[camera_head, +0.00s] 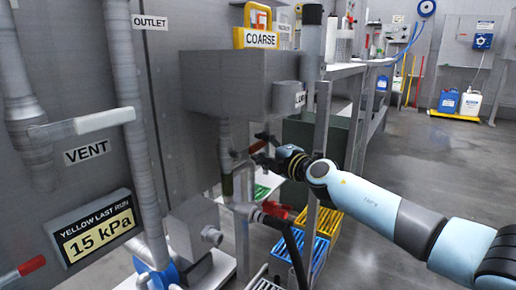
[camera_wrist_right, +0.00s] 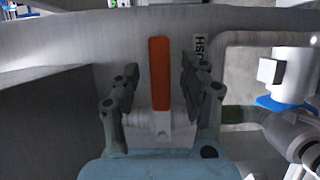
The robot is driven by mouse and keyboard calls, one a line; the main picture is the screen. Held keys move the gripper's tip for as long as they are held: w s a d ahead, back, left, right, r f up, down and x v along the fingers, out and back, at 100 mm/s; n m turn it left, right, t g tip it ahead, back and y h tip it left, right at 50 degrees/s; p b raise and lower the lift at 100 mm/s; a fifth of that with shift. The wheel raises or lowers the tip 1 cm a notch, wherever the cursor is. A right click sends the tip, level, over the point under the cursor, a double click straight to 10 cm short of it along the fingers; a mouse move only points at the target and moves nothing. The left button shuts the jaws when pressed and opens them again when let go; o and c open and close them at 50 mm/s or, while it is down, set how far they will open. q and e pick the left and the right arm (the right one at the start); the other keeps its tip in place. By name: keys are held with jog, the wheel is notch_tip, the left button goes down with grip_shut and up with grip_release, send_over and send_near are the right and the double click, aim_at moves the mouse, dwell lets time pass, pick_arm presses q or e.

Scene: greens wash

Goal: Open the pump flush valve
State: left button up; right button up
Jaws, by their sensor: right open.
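A red valve handle (camera_head: 258,146) on the pipework under the grey hopper shows at my right gripper (camera_head: 264,149) in the head view. In the right wrist view the handle is an orange-red lever (camera_wrist_right: 160,75), standing upright in the picture between the two fingers of the right gripper (camera_wrist_right: 159,68). The fingers are open, with a visible gap on each side of the lever. A partly hidden label (camera_wrist_right: 199,47) is behind the right finger, with only some letters showing. My left gripper is not in view.
A second red handle (camera_head: 275,210) sits lower on the pipes, and another (camera_head: 31,266) is at bottom left. The grey hopper (camera_head: 225,85) is just above my gripper. Yellow and blue baskets (camera_head: 318,228) stand below. Open floor (camera_head: 420,170) lies at right.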

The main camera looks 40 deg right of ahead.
jog(key=shift+w, duration=1)
jog(key=shift+c, duration=0.2)
grip_shut()
